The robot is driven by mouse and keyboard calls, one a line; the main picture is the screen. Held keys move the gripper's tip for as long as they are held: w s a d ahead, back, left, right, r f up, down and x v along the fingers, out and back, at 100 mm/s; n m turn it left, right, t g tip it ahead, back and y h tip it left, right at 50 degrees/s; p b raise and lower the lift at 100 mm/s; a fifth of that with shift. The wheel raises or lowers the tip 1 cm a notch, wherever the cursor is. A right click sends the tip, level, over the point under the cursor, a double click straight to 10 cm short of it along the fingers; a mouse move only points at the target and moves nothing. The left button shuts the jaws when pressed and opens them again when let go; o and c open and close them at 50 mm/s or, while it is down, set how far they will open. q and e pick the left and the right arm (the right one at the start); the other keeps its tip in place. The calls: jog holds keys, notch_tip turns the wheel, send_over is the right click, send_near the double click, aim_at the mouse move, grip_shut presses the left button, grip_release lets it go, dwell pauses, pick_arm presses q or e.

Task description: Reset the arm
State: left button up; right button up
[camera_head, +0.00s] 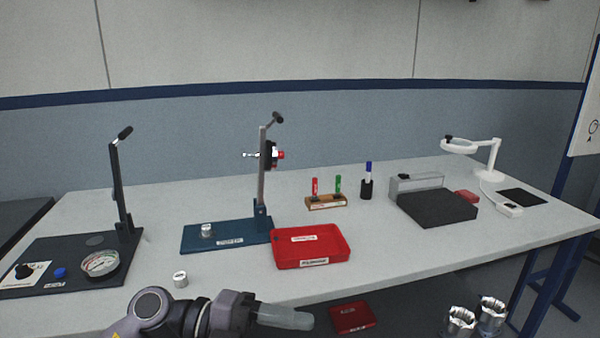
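My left arm comes in at the bottom left, in front of the table's near edge. Its gripper (285,317) points to the right and is seen from the side, so the gap between its fingers does not show. It appears to touch nothing. My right arm and gripper are out of view.
The table (350,270) holds a dark press with a gauge (100,263), a blue press (230,234), a red tray (310,247), a black box (435,208) and a white magnifier lamp (489,174). A small metal part (180,279) stands near the front edge. Metal housings (461,321) stand at lower right.

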pick_arm(q)
jog(key=w+a+f+n+t+y, duration=0.1)
jog(key=a+f+n+t+y, duration=0.2)
jog(key=n+t, duration=0.4)
jog(key=w+a+f+n+t+y+p, duration=0.1)
jog(key=a+f+n+t+y, duration=0.2)
jog(key=n+t, duration=0.45)
jog(key=w+a+f+n+t+y, duration=0.1)
jog(key=a+f+n+t, duration=0.3)
jog(key=n, duration=0.5)
jog(key=s+a+f+n+g+y, duration=0.3)
jog(key=s+a+f, duration=0.1)
jog(key=s+f, duration=0.3)
jog(key=s+a+f+n+g+y, duration=0.3)
jog(key=s+a+f+n+y, duration=0.1)
jog(key=s+f, duration=0.3)
notch_tip(320, 180, down, 2)
jog(key=shift+s+a+f+y+p, duration=0.25)
jog(key=shift+s+a+y+p, duration=0.1)
jog(key=shift+a+p, duration=0.1)
jog(key=shift+n, duration=0.25)
